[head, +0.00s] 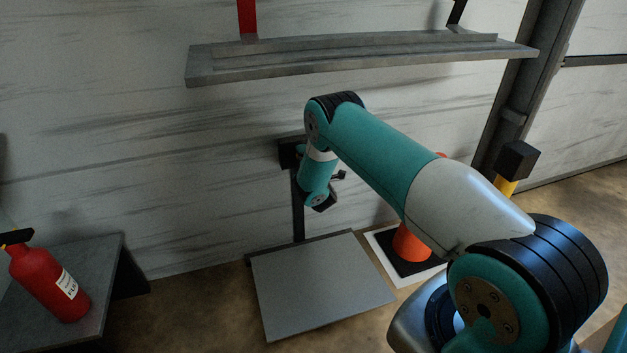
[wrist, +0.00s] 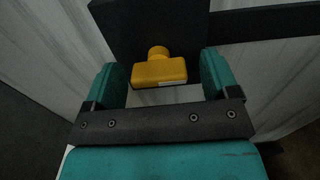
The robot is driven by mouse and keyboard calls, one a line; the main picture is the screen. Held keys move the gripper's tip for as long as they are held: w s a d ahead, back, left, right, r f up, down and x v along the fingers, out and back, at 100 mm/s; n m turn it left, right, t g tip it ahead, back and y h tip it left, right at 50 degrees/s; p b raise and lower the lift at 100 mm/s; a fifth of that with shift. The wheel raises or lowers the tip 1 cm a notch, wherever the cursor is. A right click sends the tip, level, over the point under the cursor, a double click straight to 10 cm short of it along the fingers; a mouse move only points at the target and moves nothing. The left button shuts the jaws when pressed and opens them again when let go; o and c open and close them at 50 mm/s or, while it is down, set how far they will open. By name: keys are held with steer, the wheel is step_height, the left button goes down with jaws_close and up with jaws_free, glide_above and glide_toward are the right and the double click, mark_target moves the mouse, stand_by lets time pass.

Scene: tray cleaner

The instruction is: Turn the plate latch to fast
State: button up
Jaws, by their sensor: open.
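The plate latch, a yellow knob with a wide bar handle (wrist: 160,72) and a round stem, sits on a dark panel (wrist: 150,25) in the wrist view. Its bar lies roughly level across the picture. My gripper (wrist: 159,85) is open, with one teal finger on each side of the bar and a gap visible on both sides. I cannot tell how deep the fingers reach around it. In the head view my arm reaches toward a dark box (head: 289,152) on a black post, and the latch is hidden there. The grey plate (head: 320,285) lies flat below.
A grey shelf (head: 360,62) runs along the wall above my arm. An orange cone (head: 411,243) stands on a black-and-white mat right of the plate, partly behind my arm.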

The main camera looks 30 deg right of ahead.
steer(key=p+v, duration=1.6)
steer(key=p, duration=0.7)
steer(key=shift+s+r, duration=0.15)
steer(key=shift+s, duration=0.2)
steer(key=shift+a, duration=0.1)
